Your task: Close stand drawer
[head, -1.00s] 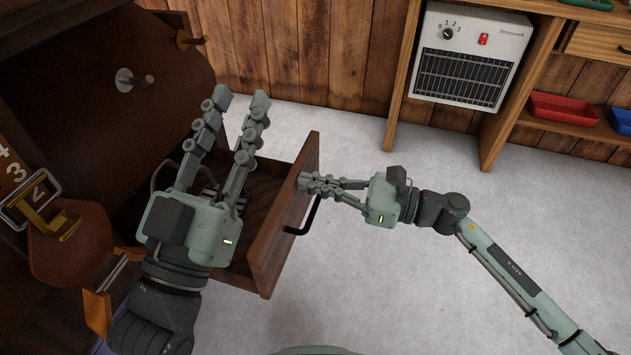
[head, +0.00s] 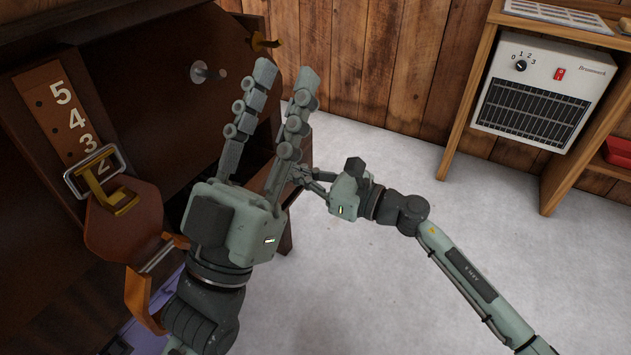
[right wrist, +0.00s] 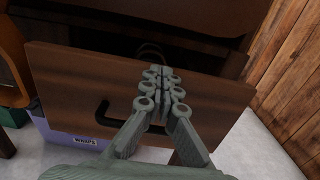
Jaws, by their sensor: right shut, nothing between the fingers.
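The stand drawer (head: 287,238) is brown wood and mostly hidden behind my left gripper in the head view. In the right wrist view its front panel (right wrist: 70,88) with a black bar handle (right wrist: 97,122) stands out from the stand, with a dark gap above its top edge. My right gripper (head: 299,174) is shut and empty at the drawer front. In the right wrist view its fingertips (right wrist: 164,78) overlap the panel's upper edge; contact cannot be told. My left gripper (head: 286,77) is open and empty, its fingers spread above the drawer.
The dark brown stand (head: 150,75) carries a numbered strap (head: 72,115) with a buckle, and a metal peg (head: 205,72). A lilac box (right wrist: 65,130) sits below the drawer. A heater (head: 540,90) hangs in a wooden shelf unit at right. The floor between is clear.

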